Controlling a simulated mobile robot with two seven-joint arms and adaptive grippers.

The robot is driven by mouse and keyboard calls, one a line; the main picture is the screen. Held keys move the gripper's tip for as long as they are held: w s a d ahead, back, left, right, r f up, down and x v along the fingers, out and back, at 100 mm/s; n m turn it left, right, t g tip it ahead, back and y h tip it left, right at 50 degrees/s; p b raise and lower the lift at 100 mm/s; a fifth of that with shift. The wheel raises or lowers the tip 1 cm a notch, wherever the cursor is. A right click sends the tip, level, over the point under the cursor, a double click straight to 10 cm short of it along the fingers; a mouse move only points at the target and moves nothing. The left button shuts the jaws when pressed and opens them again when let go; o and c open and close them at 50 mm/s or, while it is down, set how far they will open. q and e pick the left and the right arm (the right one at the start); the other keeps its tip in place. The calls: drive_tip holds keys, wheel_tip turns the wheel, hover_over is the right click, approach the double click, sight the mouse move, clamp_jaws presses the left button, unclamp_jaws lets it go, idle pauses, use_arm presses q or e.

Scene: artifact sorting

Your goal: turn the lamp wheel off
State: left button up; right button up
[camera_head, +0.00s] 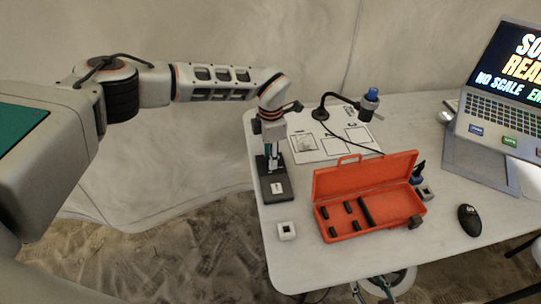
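The desk lamp (321,113) has a black base and bent neck at the back of the white table. The lamp's wheel cannot be made out. My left gripper (272,168) points down over a black stand with a flat plate (277,188), left of and nearer than the lamp. Its fingers are too small to tell open from shut. A pale rounded part with teal pieces below the table's front edge may belong to my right gripper, but this is unclear.
An open orange case (345,183) with black pieces lies mid-table. White sheets (330,146) lie behind it. A laptop (505,95) on a stand and a black mouse (469,220) are at right.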

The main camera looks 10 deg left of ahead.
use_arm(q)
drive_tip(key=shift+o, duration=1)
drive_tip(key=shift+r, duration=0.15)
wheel_tip(320, 180, up, 12)
drive_tip(key=shift+f, duration=0.2)
